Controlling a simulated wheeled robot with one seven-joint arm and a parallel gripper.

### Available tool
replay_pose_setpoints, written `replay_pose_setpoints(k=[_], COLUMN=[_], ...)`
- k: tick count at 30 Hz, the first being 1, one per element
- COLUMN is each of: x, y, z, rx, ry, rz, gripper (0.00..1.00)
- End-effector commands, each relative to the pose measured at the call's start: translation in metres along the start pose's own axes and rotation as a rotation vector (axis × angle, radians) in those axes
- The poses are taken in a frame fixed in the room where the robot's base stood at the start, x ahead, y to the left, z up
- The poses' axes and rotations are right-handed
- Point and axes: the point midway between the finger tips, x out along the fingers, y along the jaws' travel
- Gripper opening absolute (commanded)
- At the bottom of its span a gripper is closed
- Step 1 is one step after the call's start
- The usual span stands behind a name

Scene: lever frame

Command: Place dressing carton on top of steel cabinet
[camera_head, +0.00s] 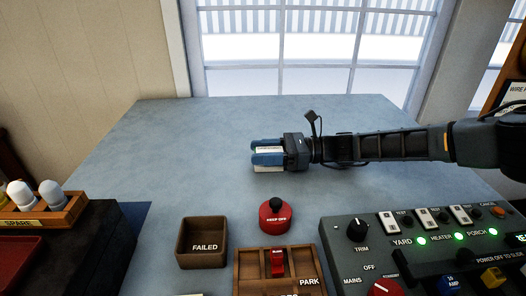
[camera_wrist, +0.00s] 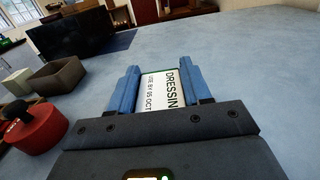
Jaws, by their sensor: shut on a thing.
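The dressing carton (camera_head: 268,168) is a small white box with a green edge. In the wrist view its label (camera_wrist: 160,95) reads DRESSIN and a use-by line, partly cut off. My gripper (camera_head: 254,152) has its two blue fingers on either side of the carton and is shut on it, over the middle of the blue-grey worktop (camera_head: 200,125). I cannot tell whether the carton touches the worktop. The fingers also show in the wrist view (camera_wrist: 160,70). I cannot identify a steel cabinet for certain in either view.
A brown FAILED tray (camera_head: 203,262), a red round KEEP OFF object (camera_head: 275,218) and a switch panel (camera_head: 400,252) line the near side. A dark block (camera_head: 90,245) and a wooden SPARE rack (camera_head: 45,218) are at left. The worktop's far left is clear.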

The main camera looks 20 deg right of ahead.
Motion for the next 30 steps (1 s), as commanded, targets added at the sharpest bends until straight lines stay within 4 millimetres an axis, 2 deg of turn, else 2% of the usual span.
replay_pose_setpoints(k=[2, 3, 10, 21, 26, 30], x=[0.0, 0.0, 0.0, -0.002, -0.028, -0.058], y=[0.0, 0.0, 0.0, 0.0, -0.001, -0.001], z=[-0.004, -0.003, -0.002, 0.002, -0.002, -0.002], rx=[0.0, 0.0, 0.0, 0.0, -0.001, -0.001], ry=[0.0, 0.0, 0.0, 0.0, 0.002, 0.003], rz=[0.001, 0.0, 0.0, -0.001, -0.002, -0.003], gripper=[0.19, 0.5, 0.72, 0.74, 0.74, 0.74])
